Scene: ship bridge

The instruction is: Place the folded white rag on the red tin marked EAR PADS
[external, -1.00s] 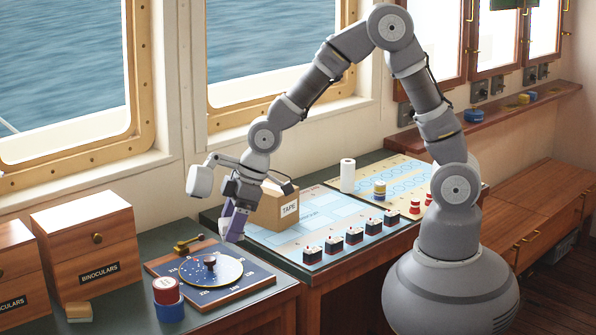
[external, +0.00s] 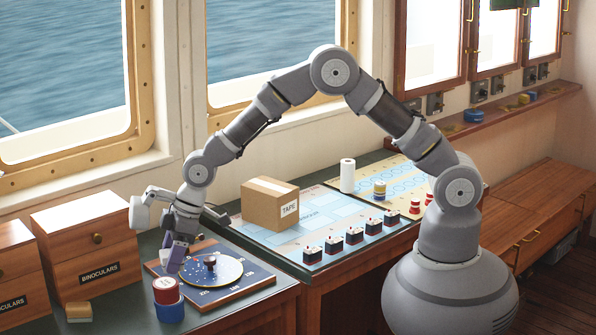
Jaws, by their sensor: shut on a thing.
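The red tin (external: 166,291) stands on top of a blue tin (external: 170,311) at the front of the left desk. Its marking is too small to read. My gripper (external: 177,262), with purple fingers, points down just above and slightly right of the red tin. It is shut on a small pale thing, which I take to be the folded white rag. The fingers hide most of it, and its outline is hard to tell. I see a small gap between the fingertips and the tin's top.
A round chart instrument (external: 228,283) on a blue board lies right of the tins. A binoculars box (external: 88,250) stands behind left, with a small tan block (external: 78,312) before it. A tape carton (external: 270,205) sits on the right-hand desk.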

